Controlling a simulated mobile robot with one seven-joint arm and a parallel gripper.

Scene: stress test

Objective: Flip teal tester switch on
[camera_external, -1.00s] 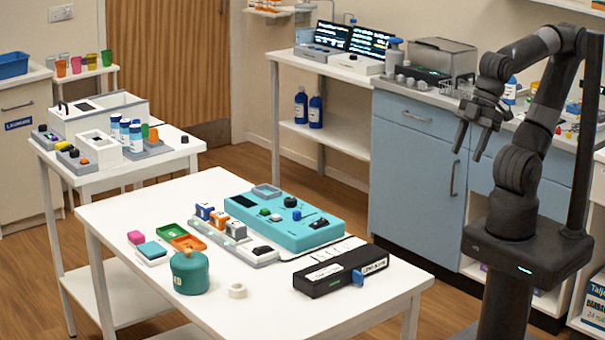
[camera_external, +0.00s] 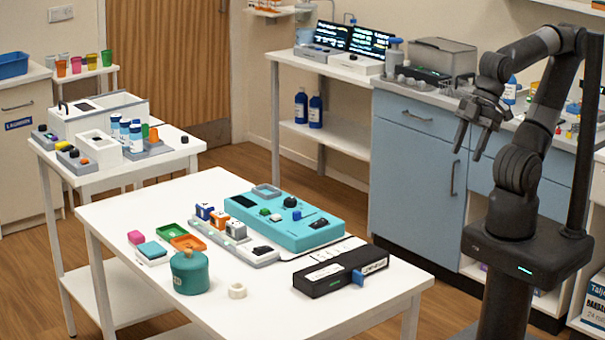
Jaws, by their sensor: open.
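The teal tester (camera_external: 300,236) is a flat box on the white table, right of the table's middle. Its top carries a black rocker-like switch (camera_external: 319,223), a black knob (camera_external: 290,202), a green button (camera_external: 265,211) and other small dark parts. The switch is too small to tell which way it is set. My gripper (camera_external: 468,154) is open and empty. It hangs in the air at the right, well above the table and apart from the tester, with its fingers pointing down.
A grey strip with a black switch (camera_external: 262,250) lies along the tester's near side. A black box with a blue tab (camera_external: 325,277), a green pot (camera_external: 189,272), a tape roll (camera_external: 237,291) and small trays share the table. The table's front right corner is clear.

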